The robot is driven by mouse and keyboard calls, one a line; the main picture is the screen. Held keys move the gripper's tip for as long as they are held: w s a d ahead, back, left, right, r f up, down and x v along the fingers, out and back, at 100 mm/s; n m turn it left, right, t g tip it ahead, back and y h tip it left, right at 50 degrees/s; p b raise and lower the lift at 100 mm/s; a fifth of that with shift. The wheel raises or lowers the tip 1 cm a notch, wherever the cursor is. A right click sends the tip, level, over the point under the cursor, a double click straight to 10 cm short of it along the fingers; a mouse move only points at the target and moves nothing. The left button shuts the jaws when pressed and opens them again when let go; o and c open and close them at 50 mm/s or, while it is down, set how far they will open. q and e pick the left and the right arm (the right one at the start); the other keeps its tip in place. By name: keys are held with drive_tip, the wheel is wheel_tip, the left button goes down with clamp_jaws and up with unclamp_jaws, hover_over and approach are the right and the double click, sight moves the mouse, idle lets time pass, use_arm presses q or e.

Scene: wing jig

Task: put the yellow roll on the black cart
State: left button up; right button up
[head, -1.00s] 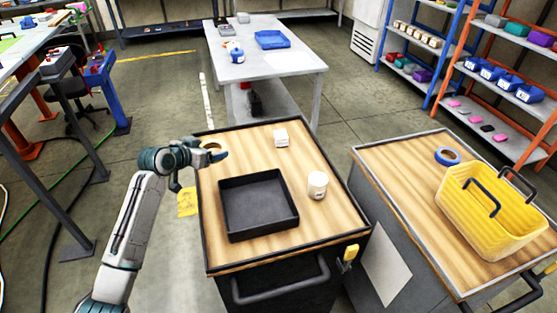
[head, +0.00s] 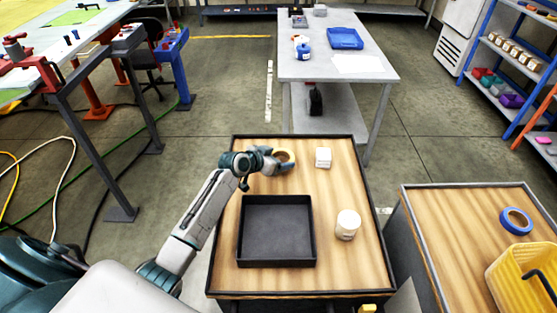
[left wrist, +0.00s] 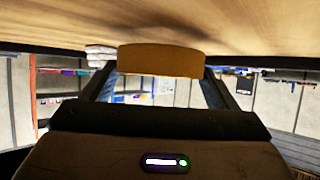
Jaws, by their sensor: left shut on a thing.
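The yellow roll (head: 287,156) is at the tip of my left gripper (head: 278,160), over the far left part of the black cart's wooden top (head: 341,196). In the left wrist view the roll (left wrist: 162,61) sits between the two fingers, with the wooden surface right beside it. My left gripper is shut on the roll. I cannot tell whether the roll touches the cart top. My right gripper is not in view.
The cart top also bears a black tray (head: 276,262), a white jar (head: 347,225) and a small white block (head: 323,158). A second cart at right holds blue tape (head: 516,221) and a yellow basket (head: 520,283). A grey table (head: 340,72) stands behind.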

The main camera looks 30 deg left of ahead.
use_arm(q)
drive_tip(key=shift+f, duration=0.5)
drive_tip(key=shift+s+a+f, duration=0.1)
drive_tip(key=shift+s+f, duration=0.05)
drive_tip(key=shift+s, duration=0.05)
drive_tip(key=o, duration=0.9)
drive_tip(key=shift+f, duration=0.1)
